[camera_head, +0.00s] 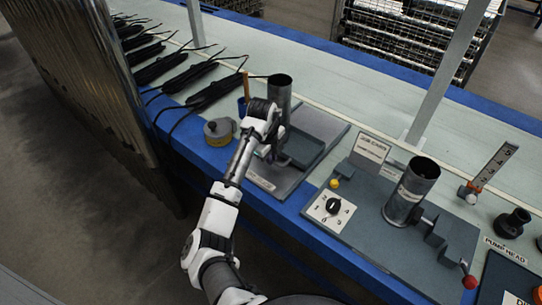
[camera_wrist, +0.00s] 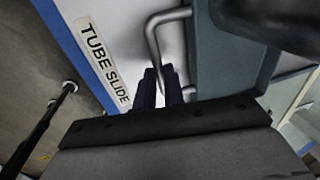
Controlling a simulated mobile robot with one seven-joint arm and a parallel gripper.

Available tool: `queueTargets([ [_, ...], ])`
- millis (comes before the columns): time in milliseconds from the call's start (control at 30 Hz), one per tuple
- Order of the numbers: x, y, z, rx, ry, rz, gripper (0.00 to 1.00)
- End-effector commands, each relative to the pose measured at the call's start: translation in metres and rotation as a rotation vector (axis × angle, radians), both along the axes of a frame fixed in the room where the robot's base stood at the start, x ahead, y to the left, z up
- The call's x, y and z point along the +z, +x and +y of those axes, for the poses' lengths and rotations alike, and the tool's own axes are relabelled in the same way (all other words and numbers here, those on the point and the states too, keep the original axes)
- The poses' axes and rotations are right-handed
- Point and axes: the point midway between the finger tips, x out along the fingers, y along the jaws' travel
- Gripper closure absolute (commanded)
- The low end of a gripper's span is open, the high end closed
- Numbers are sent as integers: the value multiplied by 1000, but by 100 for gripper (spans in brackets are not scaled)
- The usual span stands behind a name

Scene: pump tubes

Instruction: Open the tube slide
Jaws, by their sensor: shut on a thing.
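The tube slide (camera_head: 330,128) is a grey flat unit on the bench in the head view, with an upright dark metal tube (camera_head: 279,92) at its back left. Its white "TUBE SLIDE" label (camera_wrist: 104,62) shows in the wrist view. A bent metal handle (camera_wrist: 153,38) is fixed to the grey slide part (camera_wrist: 215,65). My gripper (camera_wrist: 160,88) is shut on the handle, with a dark finger on either side of the bar. In the head view my gripper (camera_head: 272,152) is low over the front left of the slide, and the handle is hard to make out there.
A grey and yellow round container (camera_head: 219,131) stands left of my gripper. A jaw chuck station with a metal cylinder (camera_head: 411,192), dial box (camera_head: 330,210) and red-knobbed lever (camera_head: 469,281) is at right.

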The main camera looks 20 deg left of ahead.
Motion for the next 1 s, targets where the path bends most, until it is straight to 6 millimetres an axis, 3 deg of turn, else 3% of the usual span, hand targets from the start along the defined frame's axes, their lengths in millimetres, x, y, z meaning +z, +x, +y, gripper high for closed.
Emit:
queueTargets([
  [400,1,0,0,1,-1,-2,100],
  [433,1,0,0,1,-1,-2,87],
  [600,1,0,0,1,0,-1,67],
  [867,1,0,0,1,0,-1,67],
  [1000,11,-1,1,1,0,-4,67],
])
